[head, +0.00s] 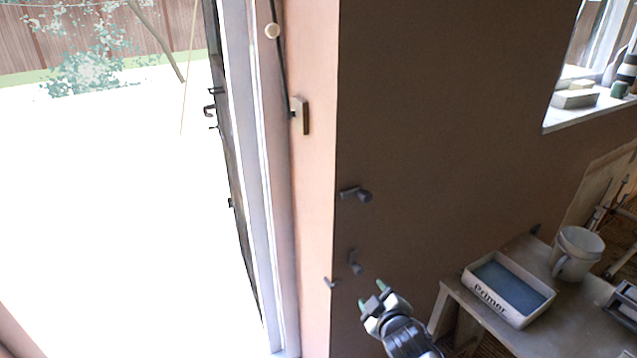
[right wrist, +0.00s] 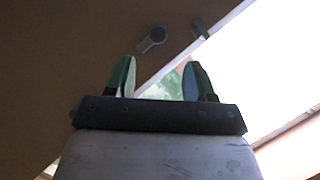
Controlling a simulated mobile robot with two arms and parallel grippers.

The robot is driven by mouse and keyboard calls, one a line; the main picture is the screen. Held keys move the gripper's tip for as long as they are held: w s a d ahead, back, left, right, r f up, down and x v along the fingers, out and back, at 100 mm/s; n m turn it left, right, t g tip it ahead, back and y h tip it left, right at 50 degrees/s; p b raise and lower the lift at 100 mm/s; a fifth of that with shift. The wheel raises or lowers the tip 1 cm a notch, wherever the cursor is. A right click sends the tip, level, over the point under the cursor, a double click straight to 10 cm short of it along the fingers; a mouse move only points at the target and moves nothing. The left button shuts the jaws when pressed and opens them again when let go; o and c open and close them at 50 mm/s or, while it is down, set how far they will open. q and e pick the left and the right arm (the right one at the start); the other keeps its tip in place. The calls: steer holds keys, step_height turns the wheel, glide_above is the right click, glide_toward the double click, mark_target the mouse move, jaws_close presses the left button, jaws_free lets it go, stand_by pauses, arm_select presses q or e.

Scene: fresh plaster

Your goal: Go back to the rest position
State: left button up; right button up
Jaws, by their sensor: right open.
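My right gripper (head: 372,294) is in the lower middle of the head view, in front of the dark brown wall and left of the bench. Its two green-tipped fingers are apart with nothing between them. The right wrist view also shows the open fingers (right wrist: 157,80), with a small dark wall fitting (right wrist: 152,39) beyond them. My left gripper is in neither view.
Dark fittings stick out of the wall (head: 357,194), one above another. A bench (head: 462,292) at lower right bears a tray marked "Primer" (head: 483,309) and a white mug (head: 577,254). A bright doorway opens on the left. A window sill (head: 590,112) is at upper right.

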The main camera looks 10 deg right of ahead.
steer(key=s+d+f+m+g, duration=0.1)
steer(key=s+f+g, duration=0.1)
steer(key=s+f, duration=0.5)
steer(key=s+f+m+g, duration=0.15)
steer(key=s+f, duration=0.25)
steer(key=f, duration=0.7)
steer(key=s+d+f+m+g, duration=0.1)
steer(key=s+f+g, duration=0.3)
steer(key=f, duration=0.5)
steer(key=s+f+m+g, duration=0.1)
steer(key=s+f, duration=0.4)
steer(key=s, duration=0.6)
steer(key=s+f+m+g, duration=0.1)
steer(key=s+f+g, duration=0.2)
steer(key=s, duration=0.9)
steer(key=s+f+m+g+h, duration=0.1)
steer(key=s+f+m+g, duration=0.1)
steer(key=s+f, duration=0.5)
steer(key=s, duration=0.5)
steer(key=shift+s+d+f, duration=0.25)
